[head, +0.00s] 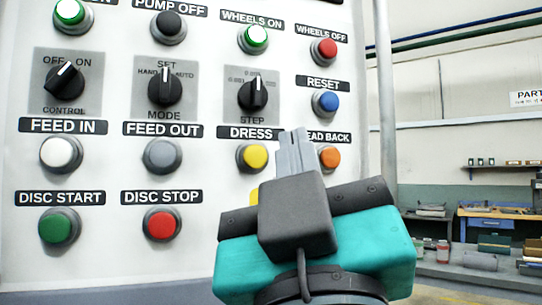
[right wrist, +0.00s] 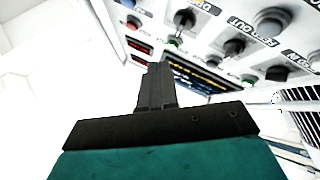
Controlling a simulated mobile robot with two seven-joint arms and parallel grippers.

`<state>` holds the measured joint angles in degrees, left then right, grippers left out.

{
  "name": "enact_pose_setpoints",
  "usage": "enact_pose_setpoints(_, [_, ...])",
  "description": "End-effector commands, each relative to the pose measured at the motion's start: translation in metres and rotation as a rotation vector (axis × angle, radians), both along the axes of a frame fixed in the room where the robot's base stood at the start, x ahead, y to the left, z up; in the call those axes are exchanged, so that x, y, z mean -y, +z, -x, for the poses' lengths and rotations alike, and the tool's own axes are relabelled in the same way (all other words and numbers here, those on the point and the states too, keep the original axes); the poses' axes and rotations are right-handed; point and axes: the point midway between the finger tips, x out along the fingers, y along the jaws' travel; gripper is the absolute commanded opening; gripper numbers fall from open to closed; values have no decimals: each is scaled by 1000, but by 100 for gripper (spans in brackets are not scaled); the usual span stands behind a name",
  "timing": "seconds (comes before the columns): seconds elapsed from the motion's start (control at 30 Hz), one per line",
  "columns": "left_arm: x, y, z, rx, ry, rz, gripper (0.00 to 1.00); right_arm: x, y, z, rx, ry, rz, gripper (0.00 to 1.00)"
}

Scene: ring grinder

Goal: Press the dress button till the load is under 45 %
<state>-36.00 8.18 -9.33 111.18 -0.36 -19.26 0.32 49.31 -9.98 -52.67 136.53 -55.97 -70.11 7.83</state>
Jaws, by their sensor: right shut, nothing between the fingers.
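The yellow dress button (head: 252,156) is on the white control panel in the head view, under its DRESS label (head: 252,133). My right gripper (head: 291,142) is shut and empty. In the picture its fingertips lie just right of the dress button, between it and the orange button; how far they are from the panel I cannot tell. The shut fingers also show in the right wrist view (right wrist: 154,80). A screen (right wrist: 195,78) and red readouts (right wrist: 140,45) show there at a slant; no load figure is readable. My left gripper is not in view.
The orange button (head: 329,156) is close right of my fingers, its label partly covered. The blue reset button (head: 325,103) and black step knob (head: 254,94) are above. The grey feed-out button (head: 162,155) is left. A workshop with a bench (head: 490,214) lies beyond the panel.

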Motion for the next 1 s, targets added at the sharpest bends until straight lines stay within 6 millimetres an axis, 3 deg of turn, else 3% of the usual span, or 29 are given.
enact_pose_setpoints(0.6, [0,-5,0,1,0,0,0,-26,-1,-71,-2,-2,0,0])
enact_pose_setpoints(1.0, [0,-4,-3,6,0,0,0,-30,0,-79,0,0,1,0])
